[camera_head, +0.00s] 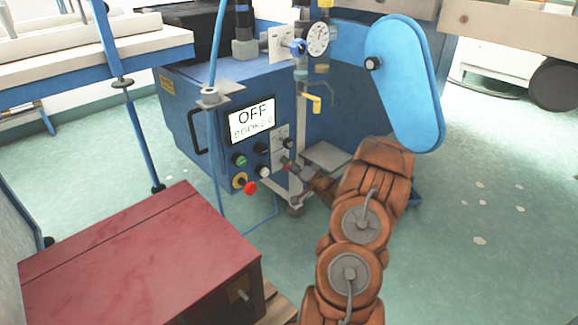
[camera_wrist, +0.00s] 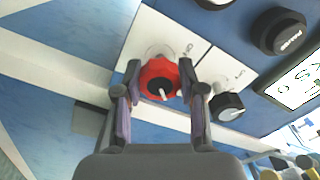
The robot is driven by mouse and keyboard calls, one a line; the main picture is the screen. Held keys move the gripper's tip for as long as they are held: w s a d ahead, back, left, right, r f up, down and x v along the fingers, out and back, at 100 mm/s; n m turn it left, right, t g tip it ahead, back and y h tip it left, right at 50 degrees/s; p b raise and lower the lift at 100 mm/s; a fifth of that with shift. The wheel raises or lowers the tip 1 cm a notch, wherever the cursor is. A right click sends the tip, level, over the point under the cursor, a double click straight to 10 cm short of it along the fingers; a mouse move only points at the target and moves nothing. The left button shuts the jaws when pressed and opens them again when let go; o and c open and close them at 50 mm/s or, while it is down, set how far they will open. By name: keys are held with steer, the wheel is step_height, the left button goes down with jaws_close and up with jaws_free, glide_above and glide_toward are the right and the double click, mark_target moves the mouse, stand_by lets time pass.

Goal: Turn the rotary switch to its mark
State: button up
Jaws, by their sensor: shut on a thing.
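The red rotary switch (camera_wrist: 158,75) sits on a white plate (camera_wrist: 185,36) of the machine's panel. Its dark centre carries a white pointer line toward the lower part of the wrist view. My gripper (camera_wrist: 160,84) is shut on it, one finger on each side of the knob. Small dark markings show on the plate beside the switch, too small to read surely. In the head view my gripper (camera_head: 287,164) is at the lower right of the blue machine's panel, and it mostly hides the switch there. The display (camera_head: 252,120) reads OFF.
A black knob (camera_wrist: 227,106) with a white line sits close to my right finger. A black button (camera_wrist: 279,30) is farther up. A green button (camera_head: 239,160) and a red mushroom button (camera_head: 250,187) are left of my gripper. A red box (camera_head: 140,260) stands at front left.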

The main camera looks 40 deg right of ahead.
steer(key=shift+r, duration=0.1)
steer(key=n+p, duration=0.1)
steer(key=p, duration=0.1)
steer(key=shift+r+n+p, duration=0.15)
steer(key=shift+n+p, duration=0.15)
steer(key=shift+n, duration=0.1)
steer(key=n+p, duration=0.2)
steer(key=shift+n+p, duration=0.3)
steer(key=shift+p, duration=0.05)
steer(key=n+p, duration=0.2)
steer(key=n, duration=0.2)
steer(key=shift+n+p, duration=0.3)
steer(key=shift+p, duration=0.1)
steer(key=n+p, duration=0.1)
steer(key=n, duration=0.7)
steer(key=shift+f+n, duration=0.2)
steer(key=shift+n, duration=0.1)
steer(key=shift+n+b, duration=0.3)
steer(key=o, duration=1.2)
steer(key=shift+c, duration=0.2)
